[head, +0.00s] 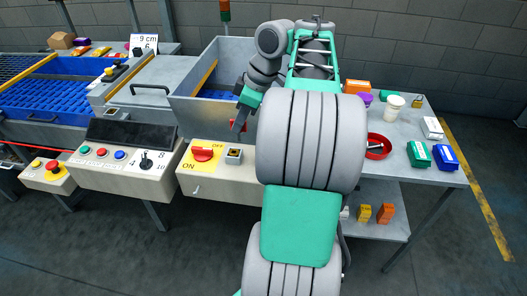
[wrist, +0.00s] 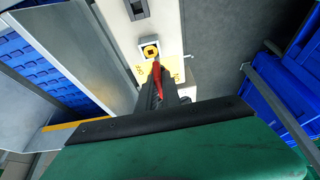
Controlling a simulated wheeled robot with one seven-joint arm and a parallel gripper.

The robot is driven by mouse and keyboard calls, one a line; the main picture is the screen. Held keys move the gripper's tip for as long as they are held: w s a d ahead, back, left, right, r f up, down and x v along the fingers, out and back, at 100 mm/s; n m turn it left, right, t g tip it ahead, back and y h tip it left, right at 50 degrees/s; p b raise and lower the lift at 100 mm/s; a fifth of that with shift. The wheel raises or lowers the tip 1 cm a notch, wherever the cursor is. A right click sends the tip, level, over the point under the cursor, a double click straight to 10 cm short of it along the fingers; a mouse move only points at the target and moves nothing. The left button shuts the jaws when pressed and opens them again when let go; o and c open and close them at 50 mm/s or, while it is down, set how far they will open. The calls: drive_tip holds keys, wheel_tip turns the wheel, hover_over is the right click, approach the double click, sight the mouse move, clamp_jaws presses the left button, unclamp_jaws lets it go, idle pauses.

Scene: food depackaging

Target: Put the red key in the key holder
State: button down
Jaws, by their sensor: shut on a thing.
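The red key (wrist: 157,77) is held between the dark fingers of my gripper (wrist: 158,88). In the head view, red shows beside the fingers of my gripper (head: 239,125), which point down above the white control panel. The key holder looks to be the square grey-framed socket (head: 234,154) right of the yellow ON/OFF plate. The key appears apart from the socket, above the panel. My fingers hide part of the key.
A red rotary switch (head: 203,153) sits on the yellow plate, left of the socket. A metal tub (head: 190,110) stands behind the panel. On the right, the table (head: 400,165) holds a red bowl (head: 380,146), a white cup (head: 394,107) and several boxes.

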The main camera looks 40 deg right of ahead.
drive_tip(key=s+d+f+b, duration=0.1)
drive_tip(key=f, duration=0.1)
drive_tip(key=s+d+f, duration=0.1)
drive_tip(key=d+f, duration=0.1)
drive_tip(key=s+d+f+b, duration=0.1)
drive_tip(key=s+d+f, duration=0.1)
drive_tip(key=f, duration=0.1)
drive_tip(key=shift+b, duration=0.3)
drive_tip(key=shift+f+b, duration=0.4)
drive_tip(key=shift+f, duration=0.5)
drive_tip(key=shift+w+f, duration=0.1)
drive_tip(key=shift+f, duration=0.3)
